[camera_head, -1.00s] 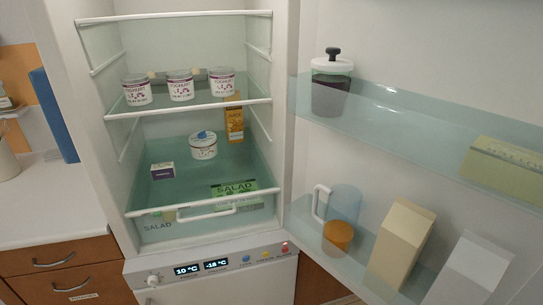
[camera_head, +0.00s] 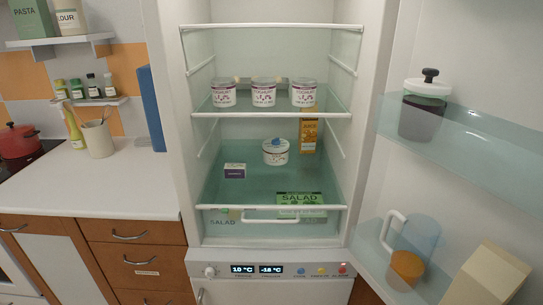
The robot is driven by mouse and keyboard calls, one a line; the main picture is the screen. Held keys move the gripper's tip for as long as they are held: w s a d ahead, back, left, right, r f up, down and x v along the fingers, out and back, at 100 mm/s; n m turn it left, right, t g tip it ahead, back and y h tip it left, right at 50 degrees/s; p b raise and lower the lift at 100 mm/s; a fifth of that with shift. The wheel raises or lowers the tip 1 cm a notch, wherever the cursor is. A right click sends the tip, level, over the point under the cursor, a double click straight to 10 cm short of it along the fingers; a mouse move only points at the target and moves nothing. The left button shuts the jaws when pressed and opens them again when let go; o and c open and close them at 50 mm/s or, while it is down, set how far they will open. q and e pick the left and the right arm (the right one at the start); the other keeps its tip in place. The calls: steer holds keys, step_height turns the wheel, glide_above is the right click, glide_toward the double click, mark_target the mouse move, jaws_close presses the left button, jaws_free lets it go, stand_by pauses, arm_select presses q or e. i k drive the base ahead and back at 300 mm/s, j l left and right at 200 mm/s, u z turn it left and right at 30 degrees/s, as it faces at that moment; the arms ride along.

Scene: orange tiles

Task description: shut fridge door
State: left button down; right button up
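The fridge (camera_head: 270,257) stands open in the middle of the head view, with lit displays on its front panel. Its door (camera_head: 465,55) is swung wide open on the right, and I see its inner side. The door's outer edge is beyond the right of the picture. The door shelves hold a dark jar with a white lid (camera_head: 422,108), a jug (camera_head: 412,248) and a beige carton (camera_head: 487,276). Neither my left nor my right gripper is in view.
Inside the fridge are several yoghurt pots (camera_head: 263,93), an orange carton (camera_head: 309,135) and a salad pack (camera_head: 300,204). A white counter (camera_head: 100,181) with drawers is on the left, with a red pot (camera_head: 18,141) and wall shelves.

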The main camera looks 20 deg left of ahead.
mark_target(481, 178)
steer(key=z, duration=2.4)
steer(key=k+j, duration=0.15)
steer(key=k, duration=0.4)
steer(key=k+j, duration=0.2)
steer(key=k, duration=0.3)
